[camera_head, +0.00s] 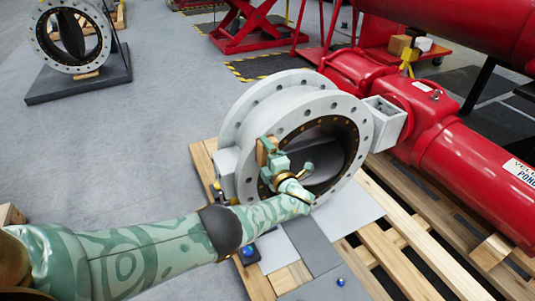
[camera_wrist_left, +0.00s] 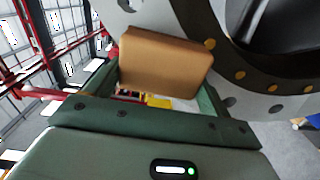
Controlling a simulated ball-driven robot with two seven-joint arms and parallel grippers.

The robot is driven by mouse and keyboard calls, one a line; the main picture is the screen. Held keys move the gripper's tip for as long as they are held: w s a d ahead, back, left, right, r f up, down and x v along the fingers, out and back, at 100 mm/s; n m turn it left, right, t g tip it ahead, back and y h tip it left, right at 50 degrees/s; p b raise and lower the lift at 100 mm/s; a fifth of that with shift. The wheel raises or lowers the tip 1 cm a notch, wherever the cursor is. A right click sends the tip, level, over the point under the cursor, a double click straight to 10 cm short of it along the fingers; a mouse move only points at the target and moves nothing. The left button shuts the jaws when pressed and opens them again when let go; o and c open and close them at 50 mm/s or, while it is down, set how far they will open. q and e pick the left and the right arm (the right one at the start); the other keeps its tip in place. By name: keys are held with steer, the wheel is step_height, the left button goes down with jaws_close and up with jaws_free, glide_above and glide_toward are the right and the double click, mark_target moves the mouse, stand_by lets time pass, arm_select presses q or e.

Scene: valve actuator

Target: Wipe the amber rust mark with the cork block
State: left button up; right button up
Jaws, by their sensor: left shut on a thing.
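My left gripper (camera_head: 269,155) is shut on the cork block (camera_head: 262,150), at the left side of the pale grey valve's (camera_head: 364,112) flange face. In the left wrist view the tan cork block (camera_wrist_left: 165,62) sits between the green fingers, with the flange (camera_wrist_left: 225,85) and its row of brass bolts close beside it. I cannot tell whether the block touches the flange. I cannot make out the amber rust mark in either view. My right gripper is not in view.
A red actuator (camera_head: 440,140) joins the valve at the right. The valve stands over a wooden pallet (camera_head: 402,262) with grey plates (camera_head: 312,245) in front. Another valve (camera_head: 70,36) stands on a dark base at the back left. The grey floor (camera_head: 140,130) at left is clear.

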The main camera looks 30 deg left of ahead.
arm_select(q)
steer(key=shift+s+d+p, duration=0.2)
steer(key=shift+s+p, duration=0.1)
steer(key=p+v, duration=0.1)
steer(key=v, duration=0.3)
steer(key=shift+d+r, duration=0.1)
steer(key=shift+s+d, duration=0.25)
steer(key=shift+d, duration=0.15)
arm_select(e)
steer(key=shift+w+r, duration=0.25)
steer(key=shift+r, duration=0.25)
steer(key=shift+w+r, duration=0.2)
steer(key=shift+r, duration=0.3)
arm_select(q)
steer(key=shift+d, duration=0.1)
steer(key=p+v, duration=0.1)
steer(key=v, duration=0.2)
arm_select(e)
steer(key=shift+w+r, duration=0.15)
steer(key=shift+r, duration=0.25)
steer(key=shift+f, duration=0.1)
